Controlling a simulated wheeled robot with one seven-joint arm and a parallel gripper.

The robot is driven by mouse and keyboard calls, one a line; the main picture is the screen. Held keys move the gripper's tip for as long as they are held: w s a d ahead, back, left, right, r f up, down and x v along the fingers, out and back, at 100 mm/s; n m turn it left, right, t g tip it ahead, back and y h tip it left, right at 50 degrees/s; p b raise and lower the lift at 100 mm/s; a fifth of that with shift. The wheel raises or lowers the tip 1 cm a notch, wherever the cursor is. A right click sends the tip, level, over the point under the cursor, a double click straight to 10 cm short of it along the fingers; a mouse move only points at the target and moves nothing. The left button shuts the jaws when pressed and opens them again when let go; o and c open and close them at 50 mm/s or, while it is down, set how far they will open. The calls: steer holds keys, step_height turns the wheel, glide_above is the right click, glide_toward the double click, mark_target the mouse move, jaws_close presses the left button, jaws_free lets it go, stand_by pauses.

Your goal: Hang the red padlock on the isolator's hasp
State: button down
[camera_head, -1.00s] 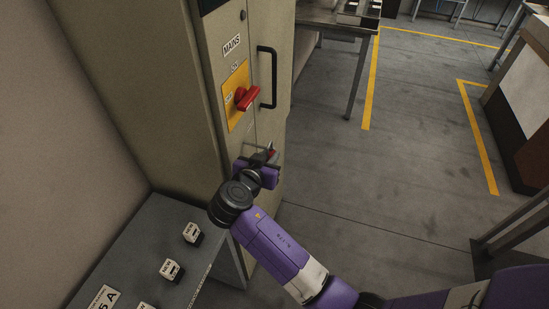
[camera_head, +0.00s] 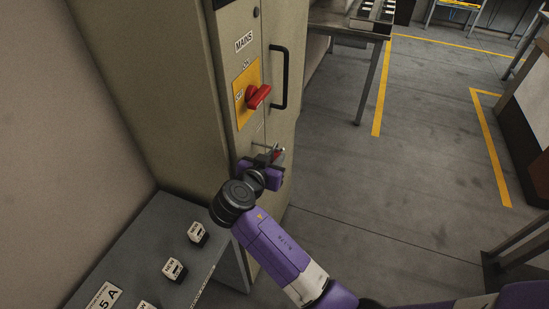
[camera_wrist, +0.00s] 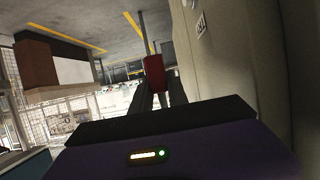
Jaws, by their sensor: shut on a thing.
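The isolator has a red rotary handle (camera_head: 259,96) on a yellow plate (camera_head: 240,101), set on the front of a beige cabinet. My gripper (camera_head: 273,160) is below the handle, close to the cabinet front. It is shut on the red padlock (camera_wrist: 154,72), which shows between the fingertips in the wrist view. The padlock's shackle is not clear.
The cabinet (camera_head: 178,90) has a black vertical door handle (camera_head: 285,78) right of the isolator. A metal table (camera_head: 349,29) is behind.

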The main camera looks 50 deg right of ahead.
steer(key=c, duration=1.2)
jaws_free()
steer(key=shift+b+v, duration=0.85)
steer(key=shift+v, duration=3.05)
